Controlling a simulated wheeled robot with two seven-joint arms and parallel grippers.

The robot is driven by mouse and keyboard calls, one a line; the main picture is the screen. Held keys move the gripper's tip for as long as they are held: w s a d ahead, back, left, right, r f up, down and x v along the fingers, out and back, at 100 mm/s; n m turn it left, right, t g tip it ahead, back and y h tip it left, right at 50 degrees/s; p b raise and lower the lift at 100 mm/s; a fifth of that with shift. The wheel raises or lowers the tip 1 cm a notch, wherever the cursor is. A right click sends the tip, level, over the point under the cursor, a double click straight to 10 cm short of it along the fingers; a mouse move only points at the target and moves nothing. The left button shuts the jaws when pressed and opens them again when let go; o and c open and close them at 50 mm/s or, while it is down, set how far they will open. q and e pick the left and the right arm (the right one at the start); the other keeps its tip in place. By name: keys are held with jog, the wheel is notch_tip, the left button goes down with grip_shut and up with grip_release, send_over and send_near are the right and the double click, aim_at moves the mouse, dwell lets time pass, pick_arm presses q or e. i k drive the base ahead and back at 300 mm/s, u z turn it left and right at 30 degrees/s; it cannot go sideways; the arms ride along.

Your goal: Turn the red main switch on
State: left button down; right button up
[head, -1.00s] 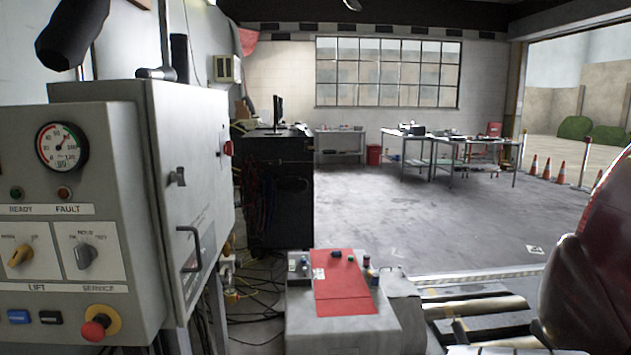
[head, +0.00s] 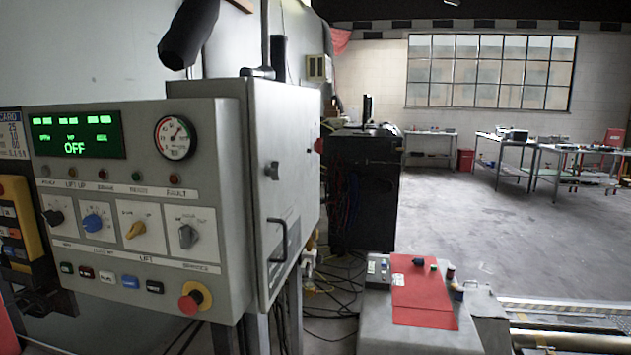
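A small red switch (head: 319,145) shows at the far right edge of the grey cabinet (head: 262,140). It is seen nearly edge-on, so its position cannot be read. The control panel (head: 215,130) on the cabinet's left carries a green display (head: 75,136) reading OFF. Below are several rotary knobs and a row of push buttons. A red mushroom button on a yellow base (head: 190,302) sits at the panel's lower right. Neither gripper can be made out in the view.
A grey box with a red top (head: 425,290) stands on the floor right of the cabinet. Cables lie between it and a black tool cart (head: 365,190). A yellow pendant (head: 25,235) hangs at the left edge. Open floor (head: 450,225) lies beyond the box.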

aim_at(318, 143)
jog(key=z, duration=0.8)
jog(key=i, duration=2.45)
jog(key=u, duration=0.95)
